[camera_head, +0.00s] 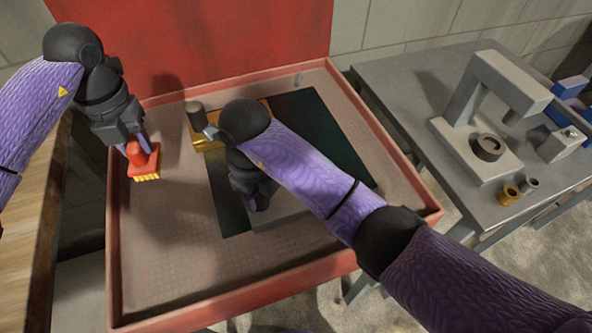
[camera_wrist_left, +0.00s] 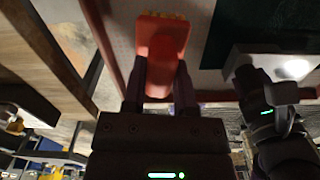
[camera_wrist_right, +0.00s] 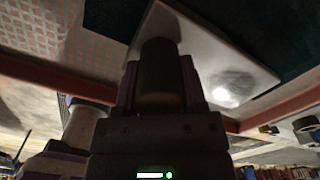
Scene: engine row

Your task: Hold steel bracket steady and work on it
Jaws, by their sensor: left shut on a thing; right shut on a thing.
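The steel bracket (camera_head: 284,214) is a flat grey plate lying on the dark mat (camera_head: 325,130), mostly hidden under my right arm. In the right wrist view it is a pale plate (camera_wrist_right: 215,62) with a shiny patch and a dark upright post (camera_wrist_right: 159,68). My right gripper (camera_head: 258,202) is shut on that post. My left gripper (camera_head: 138,145) is shut on a red brush (camera_head: 143,163) with yellow bristles, over the left part of the tray and apart from the bracket. The brush also shows between the fingers in the left wrist view (camera_wrist_left: 162,38).
The red-rimmed tray (camera_head: 115,260) has bare floor at left and front. A brass-coloured block (camera_head: 208,143) with a dark post stands at the mat's far left. A grey side table (camera_head: 395,80) at right holds a press-like fixture (camera_head: 470,140) and small bushings (camera_head: 508,194).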

